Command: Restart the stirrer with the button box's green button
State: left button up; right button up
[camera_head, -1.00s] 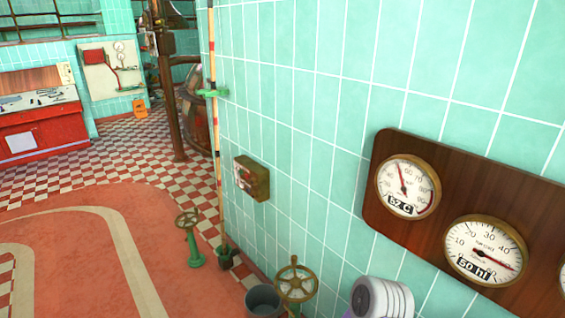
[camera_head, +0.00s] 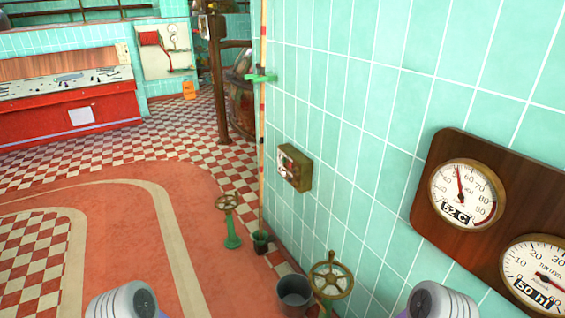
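A box (camera_head: 295,168), brownish-green with a pale front plate, is fixed to the turquoise tiled wall near the middle of the view. It looks like the button box. Its front faces left and is seen at a slant, with small red and dark spots; I cannot make out a green button. Parts of my two arms show at the bottom edge, one left of the middle and one at the right. Neither gripper is in view, and both arm parts are well apart from the box.
A gauge board (camera_head: 480,222) hangs on the wall at right. A red console (camera_head: 60,112) stands far left. The red floor (camera_head: 120,235) is open.

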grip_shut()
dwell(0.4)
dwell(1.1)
